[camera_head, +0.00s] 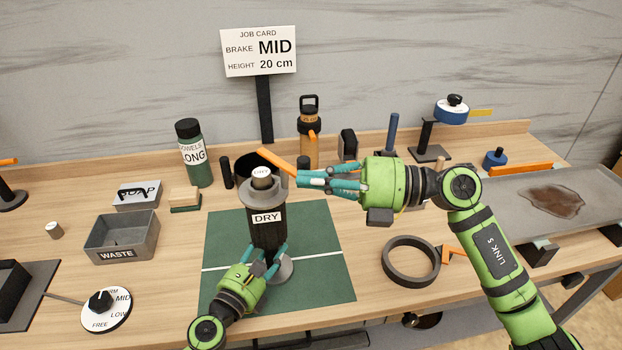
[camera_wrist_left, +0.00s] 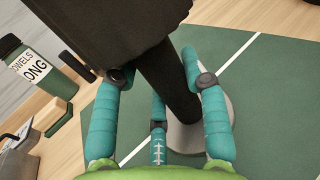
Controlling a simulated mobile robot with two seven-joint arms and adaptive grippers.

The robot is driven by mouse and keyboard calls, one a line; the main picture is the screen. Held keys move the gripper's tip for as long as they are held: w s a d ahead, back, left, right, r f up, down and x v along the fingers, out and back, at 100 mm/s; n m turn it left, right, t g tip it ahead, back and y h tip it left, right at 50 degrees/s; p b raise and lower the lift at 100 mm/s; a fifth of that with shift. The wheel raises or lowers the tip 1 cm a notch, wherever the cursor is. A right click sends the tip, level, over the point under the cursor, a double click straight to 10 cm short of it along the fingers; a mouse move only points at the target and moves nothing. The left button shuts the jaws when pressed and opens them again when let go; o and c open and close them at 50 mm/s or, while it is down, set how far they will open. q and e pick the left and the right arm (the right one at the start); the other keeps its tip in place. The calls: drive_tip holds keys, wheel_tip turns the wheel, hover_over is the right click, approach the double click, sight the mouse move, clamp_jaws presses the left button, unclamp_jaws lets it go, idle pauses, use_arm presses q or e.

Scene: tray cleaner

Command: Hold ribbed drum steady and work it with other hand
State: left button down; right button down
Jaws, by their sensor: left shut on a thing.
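The ribbed drum (camera_head: 265,235) is a black upright cylinder with a DRY label and a grey top, standing on a round grey base (camera_head: 281,268) on the green mat (camera_head: 325,275). My left gripper (camera_head: 266,258) is shut on its narrower lower part. In the left wrist view the dark lower part (camera_wrist_left: 168,80) passes between the teal fingers (camera_wrist_left: 160,92). My right gripper (camera_head: 308,181) is beside the drum's top, on its right. An orange bar (camera_head: 276,161) meets its fingertips; whether the fingers hold it is unclear.
A job card (camera_head: 259,52) reads brake MID, height 20 cm. A dial (camera_head: 105,308), a WASTE bin (camera_head: 122,240) and a green TOWELS LONG bottle (camera_head: 195,160) are left. A black ring (camera_head: 411,262) lies right, before a stained tray (camera_head: 560,200). The mat's front right is clear.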

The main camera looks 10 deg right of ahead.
drive_tip(key=shift+w+d+n+g, duration=0.7)
drive_tip(key=shift+n+g, duration=0.2)
drive_tip(key=shift+g, duration=0.5)
drive_tip(key=shift+w+d+n+g, duration=0.55)
drive_tip(key=shift+w+n+g, duration=0.35)
drive_tip(key=shift+g, duration=0.5)
drive_tip(key=shift+w+d+n+g, duration=0.7)
drive_tip(key=shift+n+g, duration=0.2)
drive_tip(key=shift+g, duration=0.5)
drive_tip(key=shift+s, duration=0.1)
drive_tip(key=shift+s, duration=2)
drive_tip(key=w+d, duration=0.4)
drive_tip(key=d, duration=0.5)
drive_tip(key=shift+d, duration=0.2)
